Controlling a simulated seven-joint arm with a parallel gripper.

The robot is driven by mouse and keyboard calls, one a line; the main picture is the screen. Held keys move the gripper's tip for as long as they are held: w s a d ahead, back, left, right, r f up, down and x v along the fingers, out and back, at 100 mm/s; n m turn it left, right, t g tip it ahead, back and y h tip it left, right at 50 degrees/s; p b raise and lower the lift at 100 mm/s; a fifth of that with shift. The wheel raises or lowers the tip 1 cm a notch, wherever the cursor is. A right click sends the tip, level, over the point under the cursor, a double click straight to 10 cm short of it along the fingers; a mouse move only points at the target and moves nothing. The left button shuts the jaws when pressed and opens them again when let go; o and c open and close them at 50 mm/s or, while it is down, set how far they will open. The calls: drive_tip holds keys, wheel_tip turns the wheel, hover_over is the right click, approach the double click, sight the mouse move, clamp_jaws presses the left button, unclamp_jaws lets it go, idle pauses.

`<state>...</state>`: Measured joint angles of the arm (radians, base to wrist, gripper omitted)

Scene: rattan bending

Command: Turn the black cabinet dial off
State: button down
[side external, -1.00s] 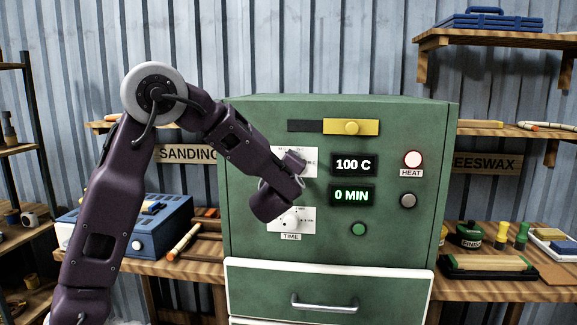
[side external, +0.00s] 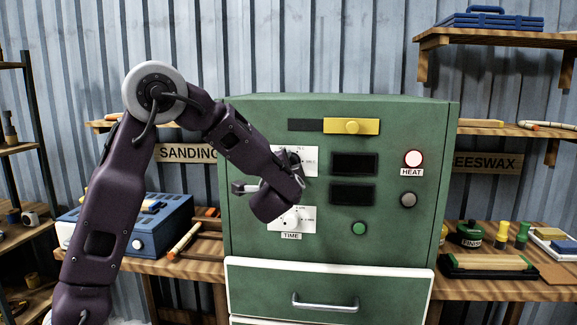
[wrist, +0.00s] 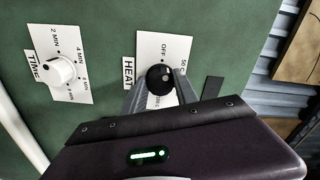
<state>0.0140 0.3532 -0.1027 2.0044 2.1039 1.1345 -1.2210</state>
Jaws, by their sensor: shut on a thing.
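In the side view the dial (side external: 294,158) is partly hidden by my wrist, at the upper left of the green cabinet's (side external: 405,235) front. The cabinet's two display windows (side external: 353,164) are dark. The exact way the dial points is hard to read.
A white TIME dial (wrist: 62,70) is beside the black one, below it in the side view. A yellow slider (side external: 352,127), a glowing HEAT lamp (side external: 413,159) and a green button (side external: 358,228) are also on the front. A drawer handle (side external: 325,303) juts out below.

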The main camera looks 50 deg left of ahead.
drive_tip(key=n, duration=0.4)
drive_tip(key=shift+n, duration=0.7)
drive_tip(key=c, duration=0.9)
unclamp_jaws()
drive_tip(key=shift+c, duration=0.2)
drive_tip(key=v, duration=0.7)
drive_tip(key=shift+d, duration=0.1)
